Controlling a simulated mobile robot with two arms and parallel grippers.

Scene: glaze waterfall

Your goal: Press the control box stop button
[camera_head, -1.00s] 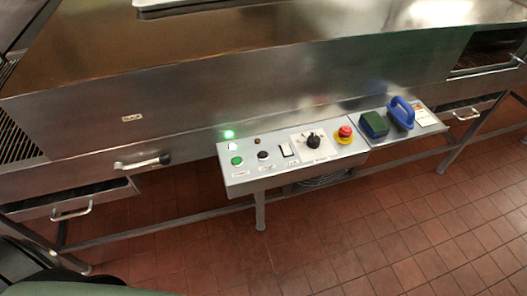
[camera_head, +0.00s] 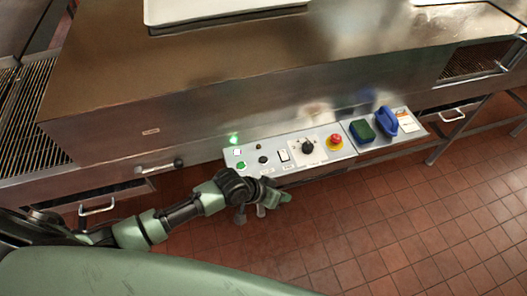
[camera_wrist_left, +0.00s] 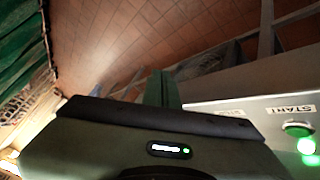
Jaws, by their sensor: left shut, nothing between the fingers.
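The control box (camera_head: 300,168) is a light panel on the front of the steel machine. Its green button (camera_head: 240,166) is at the left end, and it also shows in the left wrist view (camera_wrist_left: 299,129) beside a START label. A black button (camera_head: 263,160) sits just right of it. In the left wrist view a small label (camera_wrist_left: 228,113), which seems to read STOP, lies beside START; the button there is hidden by my gripper. My left gripper (camera_head: 287,198) is shut and empty, below and in front of the panel, apart from the buttons. My right gripper is out of view.
Right of the black button are a white rocker switch (camera_head: 284,156), a black rotary knob (camera_head: 308,147) and a red mushroom button (camera_head: 335,141). A green sponge (camera_head: 362,130) and a blue-handled brush (camera_head: 386,121) lie farther right. The tiled floor (camera_head: 400,230) in front is clear.

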